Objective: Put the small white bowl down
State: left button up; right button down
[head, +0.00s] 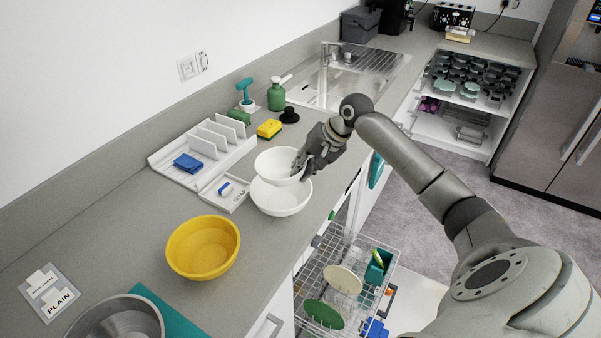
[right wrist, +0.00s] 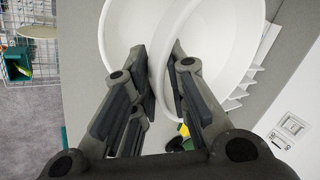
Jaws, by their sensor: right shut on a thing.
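The small white bowl (head: 276,165) is in my right gripper (head: 302,168), which is shut on its right-hand rim. In the right wrist view the bowl (right wrist: 215,45) shows with its wall between the fingers (right wrist: 163,85). Another white bowl (head: 281,202) stands on the counter, just below the held one in the head view and partly covered by it. I cannot tell whether the two bowls touch. My left gripper is not in view.
A yellow bowl (head: 203,248) stands nearer on the grey counter (head: 130,225). A white rack (head: 205,145) and a soap tray (head: 223,193) lie to the left. A yellow sponge (head: 269,129) and green bottle (head: 276,97) are behind. The open dishwasher rack (head: 318,270) is below right.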

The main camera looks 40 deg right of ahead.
jog(key=shift+w+d+f, duration=0.15)
jog(key=shift+w+f, duration=0.3)
notch_tip(320, 180, down, 3)
jog(key=shift+w+r+p, duration=0.1)
jog(key=shift+w+p, duration=0.05)
jog(key=shift+p, duration=0.75)
jog(key=shift+f, duration=0.35)
jog(key=shift+f, duration=0.15)
jog(key=shift+f, duration=0.5)
jog(key=c, duration=1.4)
grip_release()
jog(key=shift+r, duration=0.15)
